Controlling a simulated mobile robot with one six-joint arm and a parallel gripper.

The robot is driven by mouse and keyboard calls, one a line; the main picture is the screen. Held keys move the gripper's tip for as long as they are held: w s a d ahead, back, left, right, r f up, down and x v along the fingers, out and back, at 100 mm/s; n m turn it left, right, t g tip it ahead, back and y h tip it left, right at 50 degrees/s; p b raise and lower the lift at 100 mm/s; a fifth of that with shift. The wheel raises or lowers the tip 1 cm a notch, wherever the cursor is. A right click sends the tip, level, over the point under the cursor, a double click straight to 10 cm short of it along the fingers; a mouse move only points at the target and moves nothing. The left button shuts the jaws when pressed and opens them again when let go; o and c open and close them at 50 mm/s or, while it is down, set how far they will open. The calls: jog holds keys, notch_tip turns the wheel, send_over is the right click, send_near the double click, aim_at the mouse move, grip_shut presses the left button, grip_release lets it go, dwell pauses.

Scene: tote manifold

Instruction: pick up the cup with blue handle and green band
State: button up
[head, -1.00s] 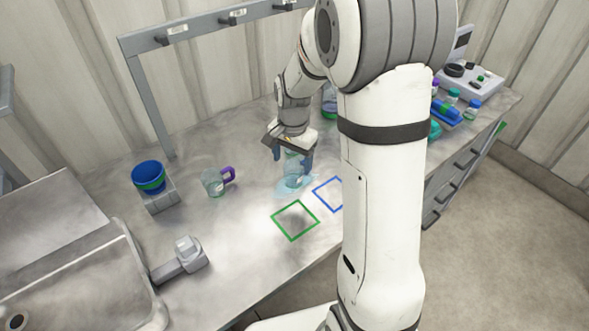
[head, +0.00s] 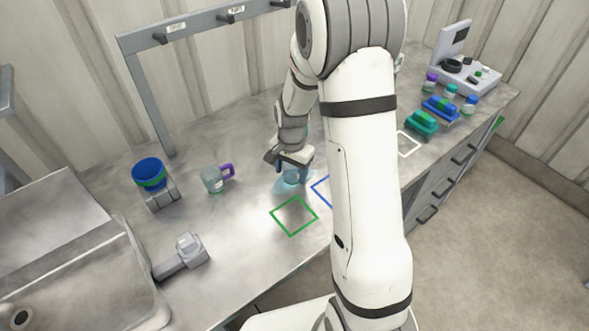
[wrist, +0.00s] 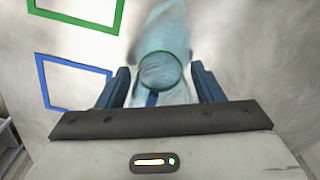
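The clear bluish cup (head: 291,177) stands on the bench under my gripper (head: 293,167) in the head view, partly hidden by it. In the wrist view the cup (wrist: 161,72) shows its green band as a ring, with a strip of its blue handle (wrist: 152,99) on the gripper side. My gripper (wrist: 163,86) is open. Its two blue fingers are on either side of the cup, with a visible gap on each side. A light blue tint lies on the bench beside the cup.
A clear cup with a purple handle (head: 213,180) stands to the left. A blue container with a green band (head: 149,174) sits on a grey block farther left. Green (head: 294,216) and blue (head: 321,191) outlined squares lie nearby. A sink (head: 75,270) is at left.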

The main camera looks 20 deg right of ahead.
jog(key=c, duration=0.7)
jog(key=shift+c, duration=0.2)
jog(key=shift+r, duration=0.15)
